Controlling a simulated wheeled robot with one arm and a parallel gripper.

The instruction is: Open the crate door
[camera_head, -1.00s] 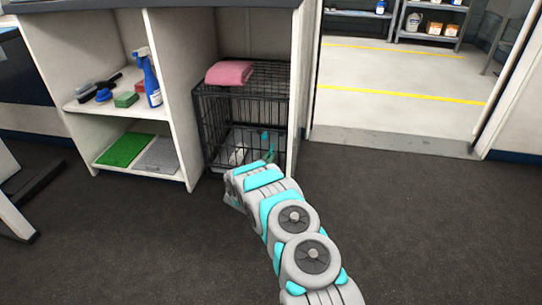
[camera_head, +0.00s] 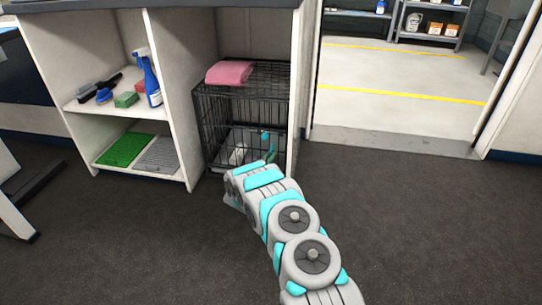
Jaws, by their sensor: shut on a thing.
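The black wire crate (camera_head: 242,105) stands inside the right bay of the white cabinet, with a folded pink towel (camera_head: 229,72) on its top. Its barred front, where the crate door (camera_head: 228,122) is, faces me and looks closed. My gripper (camera_head: 268,148) is at the lower right part of the crate front, with a teal finger showing against the bars. It is shut at the front of the crate. My own arm hides most of the grip, so the exact part of the door held is not clear.
Left shelves hold a blue spray bottle (camera_head: 148,78), brushes (camera_head: 98,88), a green sponge (camera_head: 126,99), and green (camera_head: 124,150) and grey mats (camera_head: 158,155). The cabinet's right side panel (camera_head: 300,85) stands close beside the crate. Dark floor (camera_head: 130,240) in front is clear. A doorway opens at right.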

